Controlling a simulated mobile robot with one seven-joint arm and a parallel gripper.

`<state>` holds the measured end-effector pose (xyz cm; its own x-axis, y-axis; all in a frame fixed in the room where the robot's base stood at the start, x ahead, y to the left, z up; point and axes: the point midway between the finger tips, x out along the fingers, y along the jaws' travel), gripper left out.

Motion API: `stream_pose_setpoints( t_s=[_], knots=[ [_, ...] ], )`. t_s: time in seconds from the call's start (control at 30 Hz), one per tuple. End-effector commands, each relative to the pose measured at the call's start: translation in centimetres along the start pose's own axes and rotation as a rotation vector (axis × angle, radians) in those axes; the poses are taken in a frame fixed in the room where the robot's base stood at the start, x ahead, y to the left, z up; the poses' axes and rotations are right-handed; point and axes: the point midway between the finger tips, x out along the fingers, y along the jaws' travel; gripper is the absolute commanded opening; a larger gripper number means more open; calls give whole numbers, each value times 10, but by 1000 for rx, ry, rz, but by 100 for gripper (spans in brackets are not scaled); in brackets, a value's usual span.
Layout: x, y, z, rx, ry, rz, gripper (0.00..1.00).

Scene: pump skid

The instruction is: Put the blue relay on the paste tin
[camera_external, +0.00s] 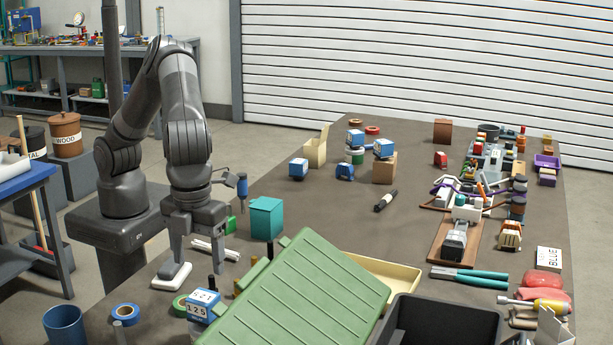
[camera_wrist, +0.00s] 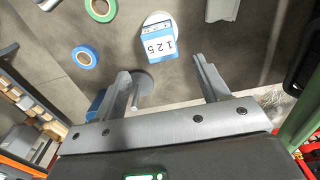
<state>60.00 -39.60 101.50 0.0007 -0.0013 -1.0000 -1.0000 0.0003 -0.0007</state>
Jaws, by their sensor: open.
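A blue-and-white relay block (camera_external: 203,305) marked 125 stands at the table's near left edge. My gripper (camera_external: 197,254) is open and empty, fingers pointing down, above the table; in the wrist view (camera_wrist: 165,72) the gap is clear. Several similar blue blocks stand farther back. One (camera_external: 355,138) rests on a stack with a green-and-white round piece (camera_external: 357,157), possibly the paste tin; I cannot tell for sure.
Near the relay lie a green tape roll (camera_external: 180,306), a blue tape roll (camera_external: 126,314) and a blue cup (camera_external: 63,325). A tilted green lid (camera_external: 300,295) and a black bin (camera_external: 445,322) stand right of it. A teal box (camera_external: 266,218) stands behind. The middle table is fairly clear.

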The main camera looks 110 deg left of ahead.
Motion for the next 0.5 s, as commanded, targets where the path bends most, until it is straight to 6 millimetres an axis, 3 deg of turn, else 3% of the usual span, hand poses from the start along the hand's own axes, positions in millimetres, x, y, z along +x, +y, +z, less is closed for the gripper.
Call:
stream_pose_setpoints(
  t_s=[0.17, 0.27, 0.5],
  knots=[
    [-15, 1, 3, -6, -2, -6, 68],
    [-27, 5, 14, -35, -10, -26, 68],
    [-74, 30, 77, -210, -39, -118, 68]
  ],
)
